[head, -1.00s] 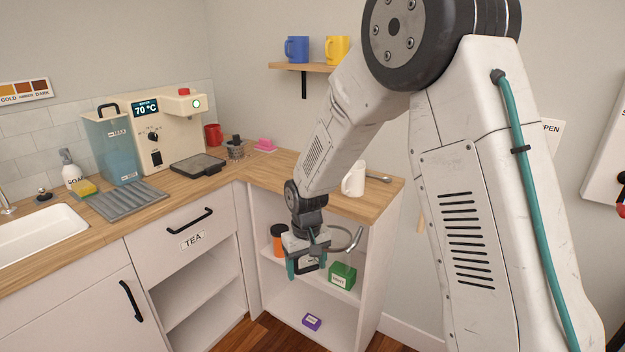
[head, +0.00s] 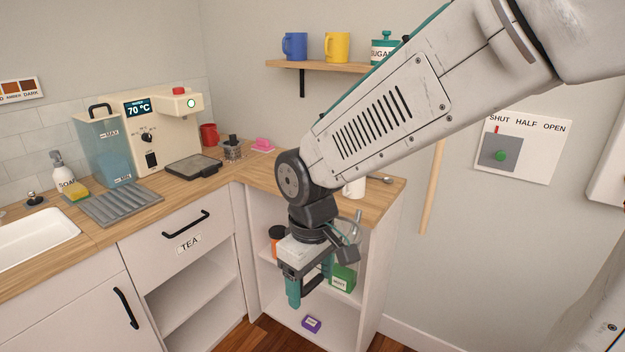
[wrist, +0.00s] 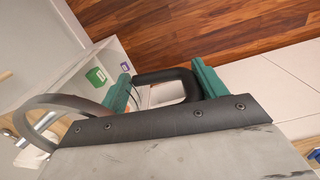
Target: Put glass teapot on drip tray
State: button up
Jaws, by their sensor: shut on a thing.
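My gripper (head: 311,280) has teal fingers and hangs in front of the open corner shelf, below the counter. It is shut on a black loop handle (wrist: 165,76), which spans between the fingers in the wrist view. I take this as the glass teapot's handle; its clear body is hidden or too faint to make out. The dark, flat drip tray (head: 194,167) lies on the counter in front of the cream water machine (head: 150,135), far to the left of my gripper. Nothing stands on the tray.
A green box (head: 343,278) and an orange jar (head: 277,235) stand on the shelf close to my gripper. A purple box (head: 311,323) is lower down. A white mug (head: 354,188) stands on the counter. A wire holder (head: 232,150) and red mug (head: 209,134) are near the tray.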

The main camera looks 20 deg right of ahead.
aim_at(193, 164)
jog(key=i, duration=1.4)
